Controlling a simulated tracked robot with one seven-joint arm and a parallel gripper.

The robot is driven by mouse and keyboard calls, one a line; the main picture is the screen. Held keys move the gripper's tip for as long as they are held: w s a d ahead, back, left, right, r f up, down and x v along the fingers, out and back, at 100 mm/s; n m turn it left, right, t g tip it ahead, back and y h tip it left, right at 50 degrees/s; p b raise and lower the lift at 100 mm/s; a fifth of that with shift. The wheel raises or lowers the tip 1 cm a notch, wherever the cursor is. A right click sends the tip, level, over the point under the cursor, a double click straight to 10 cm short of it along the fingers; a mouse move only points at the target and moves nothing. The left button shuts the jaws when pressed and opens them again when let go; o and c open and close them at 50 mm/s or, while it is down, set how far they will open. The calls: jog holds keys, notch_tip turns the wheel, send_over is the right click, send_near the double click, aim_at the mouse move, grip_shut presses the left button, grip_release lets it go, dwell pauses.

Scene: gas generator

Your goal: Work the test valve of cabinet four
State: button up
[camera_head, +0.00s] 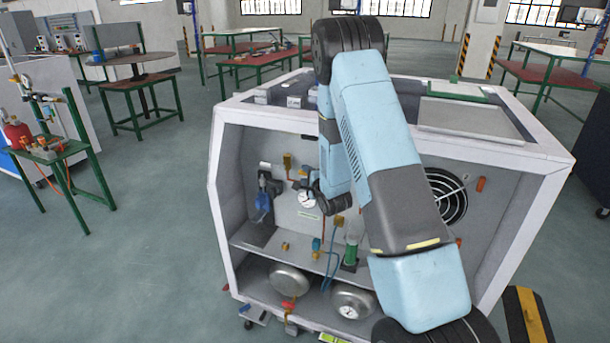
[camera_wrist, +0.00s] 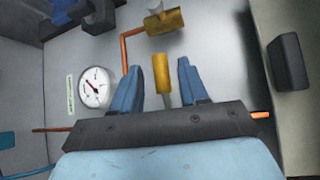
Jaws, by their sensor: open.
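The open cabinet (camera_head: 228,190) stands in front of me with pipes and fittings inside. No cabinet number is readable. My gripper (camera_wrist: 160,66) is inside it, its two blue fingers apart. A brass cylindrical piece (camera_wrist: 162,74) shows between the fingers, with a visible gap on each side; I cannot tell its depth or whether it is the test valve. A brass fitting (camera_wrist: 165,21) on a copper pipe (camera_wrist: 125,52) lies just beyond the fingertips. In the head view my arm hides most of the gripper and the fittings behind it.
A round white gauge (camera_wrist: 95,87) is left of the fingers. A black box (camera_wrist: 289,62) is at the right. In the head view, metal tanks (camera_head: 290,280) sit below the shelf and a fan grille (camera_head: 446,197) is at the right. Work tables (camera_head: 140,85) stand behind.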

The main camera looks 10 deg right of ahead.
jog(key=shift+x, duration=1)
jog(key=shift+c, duration=0.2)
grip_shut()
